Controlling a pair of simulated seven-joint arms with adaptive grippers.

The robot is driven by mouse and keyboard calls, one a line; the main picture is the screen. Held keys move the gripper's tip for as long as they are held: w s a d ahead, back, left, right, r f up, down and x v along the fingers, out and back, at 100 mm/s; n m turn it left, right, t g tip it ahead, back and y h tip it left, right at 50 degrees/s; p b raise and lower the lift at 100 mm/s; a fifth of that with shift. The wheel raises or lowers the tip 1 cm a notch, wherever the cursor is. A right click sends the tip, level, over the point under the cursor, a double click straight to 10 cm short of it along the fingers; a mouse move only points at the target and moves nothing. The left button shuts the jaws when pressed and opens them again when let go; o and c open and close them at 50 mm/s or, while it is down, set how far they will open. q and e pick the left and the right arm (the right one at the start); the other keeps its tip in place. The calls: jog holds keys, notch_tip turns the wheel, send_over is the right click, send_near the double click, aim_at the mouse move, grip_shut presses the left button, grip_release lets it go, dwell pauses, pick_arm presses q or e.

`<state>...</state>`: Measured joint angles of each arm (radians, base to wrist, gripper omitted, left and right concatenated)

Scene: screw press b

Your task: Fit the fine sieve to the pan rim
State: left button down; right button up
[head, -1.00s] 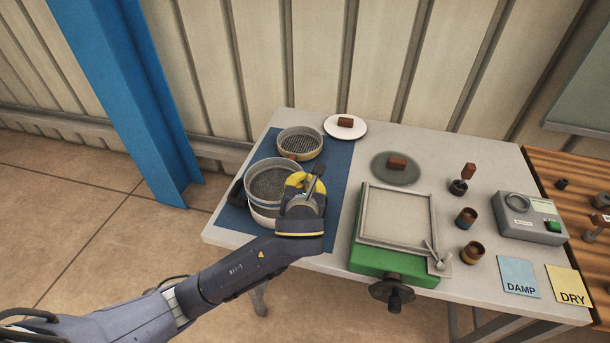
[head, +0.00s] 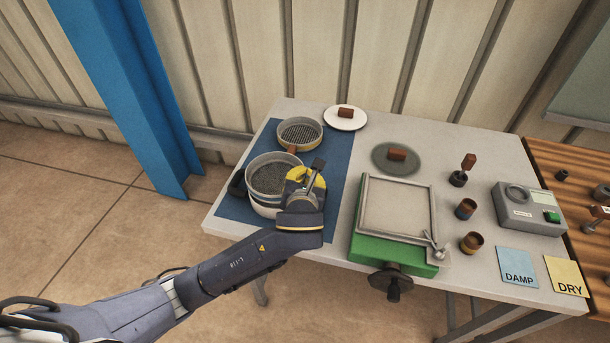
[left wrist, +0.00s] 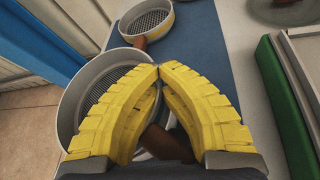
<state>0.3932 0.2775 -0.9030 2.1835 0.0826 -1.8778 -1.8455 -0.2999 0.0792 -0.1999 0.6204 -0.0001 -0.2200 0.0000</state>
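The fine sieve (head: 267,178) is a round grey ring with dark mesh, over the white pan (head: 260,209) on the blue mat. It also shows in the left wrist view (left wrist: 98,90). The sieve's ring overlaps the pan's mouth and looks roughly level; I cannot tell whether it sits fully on the rim. My left gripper (head: 302,178) is at the sieve's right side. In the left wrist view its yellow fingers (left wrist: 160,68) meet at the tips around a brown handle (left wrist: 166,144). The fingers hide where the handle joins the ring. My right gripper is out of view.
A coarser sieve (head: 299,133) with a brown handle lies behind on the blue mat (head: 334,170). A white plate (head: 358,124) and a grey disc (head: 382,167) each carry a brown block. The green press (head: 367,245) stands close on the right. A dark pan handle (head: 236,186) sticks out left.

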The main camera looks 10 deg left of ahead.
pick_arm(q)
jog(key=shift+f, duration=0.4)
jog(key=shift+f, duration=0.95)
jog(key=c, duration=0.9)
grip_release()
jog(key=shift+c, duration=0.2)
jog(key=o, duration=0.9)
jog(key=shift+o, duration=0.2)
jog(key=shift+s, duration=0.1)
jog(key=v, duration=1.2)
